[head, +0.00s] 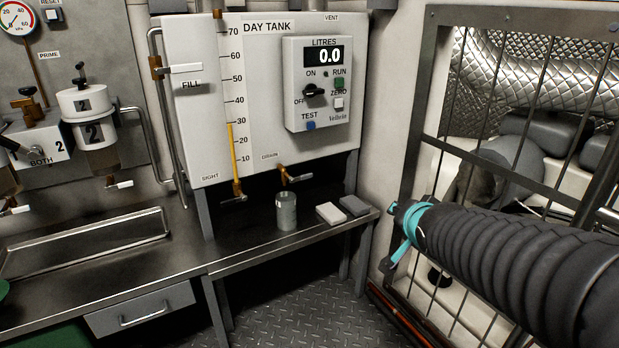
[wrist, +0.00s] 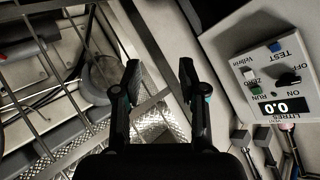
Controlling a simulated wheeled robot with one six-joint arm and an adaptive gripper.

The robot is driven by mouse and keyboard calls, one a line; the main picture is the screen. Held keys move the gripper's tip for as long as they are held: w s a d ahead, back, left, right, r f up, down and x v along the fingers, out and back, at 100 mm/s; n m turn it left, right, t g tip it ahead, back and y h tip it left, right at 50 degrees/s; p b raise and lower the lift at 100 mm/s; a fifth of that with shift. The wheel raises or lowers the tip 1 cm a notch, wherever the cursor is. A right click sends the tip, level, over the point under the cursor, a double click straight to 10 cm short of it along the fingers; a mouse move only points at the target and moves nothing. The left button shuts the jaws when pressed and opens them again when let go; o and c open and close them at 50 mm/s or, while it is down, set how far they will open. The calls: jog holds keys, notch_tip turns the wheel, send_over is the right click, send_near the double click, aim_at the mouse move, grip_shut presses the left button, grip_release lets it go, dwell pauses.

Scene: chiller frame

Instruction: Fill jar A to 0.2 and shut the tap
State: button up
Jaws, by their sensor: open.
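A small grey-green jar (head: 286,211) stands upright on the steel bench under the day tank; I cannot read a letter on it or see liquid in it. A brass tap (head: 286,176) with a pale lever sits just above it at the tank's DRAIN label. No stream shows below the tap. The litres meter (head: 322,56) reads 0.0 and also shows, turned over, in the wrist view (wrist: 285,107).
Two small blocks, one pale (head: 331,213) and one dark (head: 354,205), lie right of the jar. A barred cage (head: 427,110) stands at the right. The sight tube's amber column (head: 234,155) stands just under 30. A second tap (head: 233,198) is below it.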

jog(key=w+a+f+m+t+y+b, duration=0.1)
jog(key=w+a+y, duration=0.15)
jog(key=w, duration=0.25)
jog(key=w+a+f+m+t+y, duration=0.1)
jog(key=w+a+t, duration=0.15)
jog(key=w, duration=0.25)
jog(key=m+y, duration=0.3)
jog(key=y, duration=0.4)
send_near(308, 177)
jog(key=shift+h, duration=0.25)
jog(key=x, duration=1)
jog(key=shift+w+a+r, duration=0.1)
jog(key=shift+w+a, duration=0.1)
jog(key=shift+b, duration=0.3)
jog(key=shift+c, duration=0.3)
grip_shut()
